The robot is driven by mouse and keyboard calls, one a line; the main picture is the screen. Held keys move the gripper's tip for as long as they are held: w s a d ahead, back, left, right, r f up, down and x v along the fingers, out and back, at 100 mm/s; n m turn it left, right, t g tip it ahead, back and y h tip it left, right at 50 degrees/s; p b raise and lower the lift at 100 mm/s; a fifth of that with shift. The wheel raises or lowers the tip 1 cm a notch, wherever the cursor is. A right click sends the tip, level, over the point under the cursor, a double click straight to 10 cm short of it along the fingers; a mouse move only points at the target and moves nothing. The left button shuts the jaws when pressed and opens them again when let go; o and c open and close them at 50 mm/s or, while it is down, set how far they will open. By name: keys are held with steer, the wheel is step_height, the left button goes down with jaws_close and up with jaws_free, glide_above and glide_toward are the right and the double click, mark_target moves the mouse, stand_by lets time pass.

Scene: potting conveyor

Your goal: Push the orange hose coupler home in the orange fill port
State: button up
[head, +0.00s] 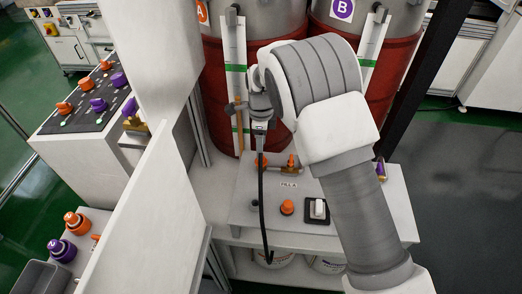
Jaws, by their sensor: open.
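My gripper (260,128) points down over the back left of the white fill panel (245,207), which is labelled "FILL A". Its jaws are small and partly hidden, but they are open. An orange piece (261,160) sits at the panel's back edge just below the jaws. I cannot tell whether it is the hose coupler or the fill port, or how deep any coupler sits. A second orange piece (291,160), shaped like a handle, stands just right of it on a brass fitting. A black hose or cable (262,200) hangs from near my gripper past the panel front.
An orange knob (287,207) and a white switch (319,209) are on the panel. Red drums (215,90) stand behind. Orange (76,221) and purple (61,250) couplers stand at lower left, beyond a tall white wall (150,215). My arm hides the panel's right part.

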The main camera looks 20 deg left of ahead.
step_height(320, 180, up, 14)
stand_by(0.3)
stand_by(0.3)
steer(key=s+d+r+n+t+y, duration=0.1)
steer(key=s+d+r+n, duration=0.15)
steer(key=d+r, duration=0.65)
steer(key=s+d+r+n+t+y, duration=0.1)
steer(key=d+r+n, duration=0.4)
steer(key=d, duration=0.9)
steer(key=s+d+n+t+h, duration=0.2)
steer(key=s+d+n, duration=0.5)
steer(key=s+d, duration=0.8)
steer(key=s+t, duration=0.1)
steer(key=s, duration=0.1)
steer(key=shift+s+d+t, duration=0.3)
steer(key=shift+s, duration=0.1)
